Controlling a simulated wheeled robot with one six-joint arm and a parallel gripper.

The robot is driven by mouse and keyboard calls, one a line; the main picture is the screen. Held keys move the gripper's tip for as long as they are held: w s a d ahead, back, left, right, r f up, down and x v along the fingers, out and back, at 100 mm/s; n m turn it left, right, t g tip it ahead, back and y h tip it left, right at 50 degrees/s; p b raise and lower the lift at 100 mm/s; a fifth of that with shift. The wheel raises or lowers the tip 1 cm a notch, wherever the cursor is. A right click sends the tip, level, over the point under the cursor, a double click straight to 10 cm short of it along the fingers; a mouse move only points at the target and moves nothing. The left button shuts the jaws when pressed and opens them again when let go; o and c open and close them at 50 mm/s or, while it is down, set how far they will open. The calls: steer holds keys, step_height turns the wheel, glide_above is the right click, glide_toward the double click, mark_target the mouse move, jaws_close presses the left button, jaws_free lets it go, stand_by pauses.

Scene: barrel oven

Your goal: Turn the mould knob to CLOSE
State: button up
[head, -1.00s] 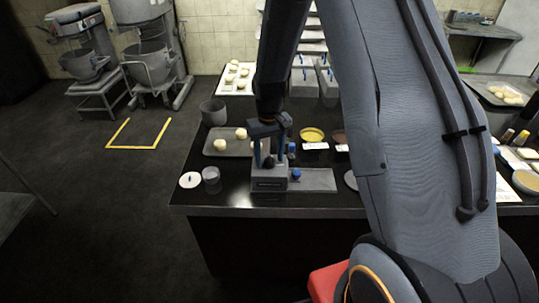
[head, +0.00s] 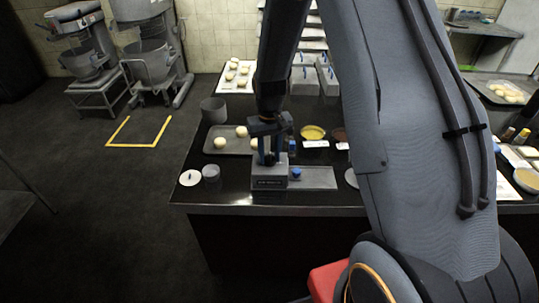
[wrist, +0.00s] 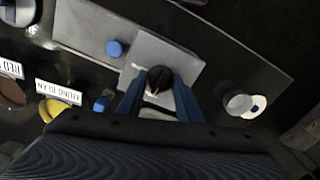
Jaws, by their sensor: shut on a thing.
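The mould is a grey box (head: 270,183) with a dark front label, at the front edge of the black counter, joined to a flat grey plate (head: 318,178) on its right. Its black knob (wrist: 160,77) stands on top, with a pale pointer mark on it. My gripper (head: 268,159) points straight down over the box. In the wrist view its two blue fingers (wrist: 159,92) are on either side of the knob, shut on it. The knob is mostly hidden by the fingers in the head view. I cannot read the position lettering.
A blue cap (head: 296,173) sits on the plate. A tray with dough balls (head: 220,143) lies behind left. A grey cup (head: 211,173) and white lid (head: 190,178) stand left. A yellow bowl (head: 313,132) is behind right. The counter's front edge is close.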

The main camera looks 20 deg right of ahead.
steer(key=m+b, duration=0.1)
steer(key=m, duration=0.7)
steer(key=shift+m+b, duration=0.3)
steer(key=shift+b, duration=0.05)
steer(key=m, duration=0.4)
steer(key=shift+m+b, duration=0.3)
steer(key=shift+m, duration=1.8)
steer(key=o, duration=1)
steer(key=shift+o, duration=0.2)
steer(key=shift+r, duration=0.1)
